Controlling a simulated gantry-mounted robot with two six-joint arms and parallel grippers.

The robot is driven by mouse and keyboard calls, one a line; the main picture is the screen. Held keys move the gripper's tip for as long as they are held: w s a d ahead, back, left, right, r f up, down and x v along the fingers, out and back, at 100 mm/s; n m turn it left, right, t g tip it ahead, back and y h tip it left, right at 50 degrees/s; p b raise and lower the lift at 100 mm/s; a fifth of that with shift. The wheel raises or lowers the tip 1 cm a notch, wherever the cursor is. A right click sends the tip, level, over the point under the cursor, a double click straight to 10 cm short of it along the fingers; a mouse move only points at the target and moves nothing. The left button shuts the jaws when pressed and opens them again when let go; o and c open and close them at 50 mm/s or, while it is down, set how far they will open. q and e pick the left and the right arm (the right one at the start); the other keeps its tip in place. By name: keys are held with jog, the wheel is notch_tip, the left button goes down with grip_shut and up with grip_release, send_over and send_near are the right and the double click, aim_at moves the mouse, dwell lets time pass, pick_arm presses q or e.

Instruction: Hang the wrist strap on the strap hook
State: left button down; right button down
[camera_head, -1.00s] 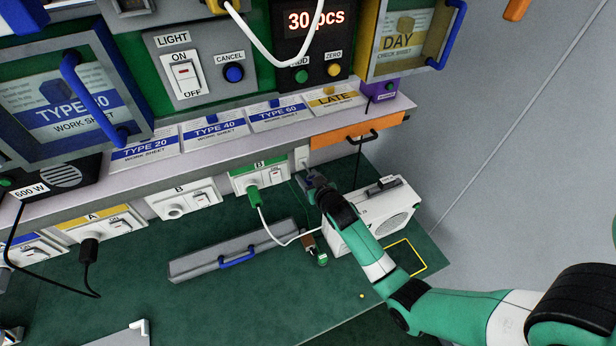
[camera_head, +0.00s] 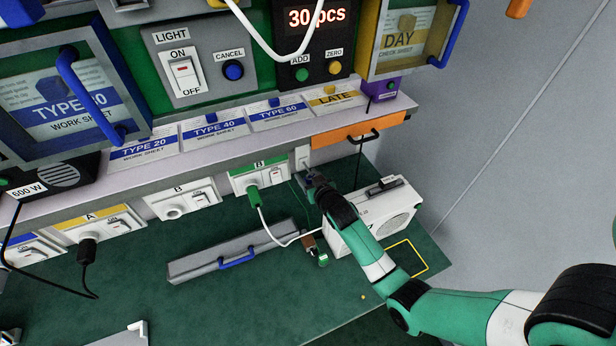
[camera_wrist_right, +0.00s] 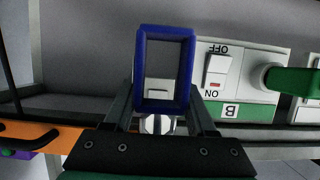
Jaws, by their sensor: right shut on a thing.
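My right gripper (camera_head: 316,186) is low at the wall panel, just below a small white plate (camera_head: 302,157) right of the green-marked B socket. In the right wrist view, the gripper (camera_wrist_right: 158,128) is shut on the wrist strap (camera_wrist_right: 187,72), a blue rectangular loop standing up beyond the fingertips. A white plate with a dark slot (camera_wrist_right: 158,88) shows through the loop; I take it to be the strap hook's plate. I cannot tell whether the loop is around the hook or in front of it. A round white piece sits between the fingers. My left gripper is out of view.
The green B socket (camera_head: 258,175) holds a green plug with a white cable. A white box (camera_head: 372,218) stands close right of my right arm. An orange drawer (camera_head: 355,131) is above right. A grey case (camera_head: 215,258) lies on the green bench (camera_head: 220,310).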

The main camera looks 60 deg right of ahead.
jog(key=shift+s+a+f, duration=0.15)
jog(key=shift+s+f, duration=0.1)
jog(key=shift+f, duration=0.85)
jog(key=c, duration=0.6)
grip_release()
jog(key=shift+o, duration=1.2)
jog(key=shift+s+a+f, duration=0.15)
jog(key=shift+s+a, duration=0.05)
jog(key=shift+o, duration=1.2)
jog(key=r+p+v, duration=0.1)
jog(key=p+v, duration=0.1)
jog(key=v, duration=0.9)
jog(key=shift+r, duration=0.1)
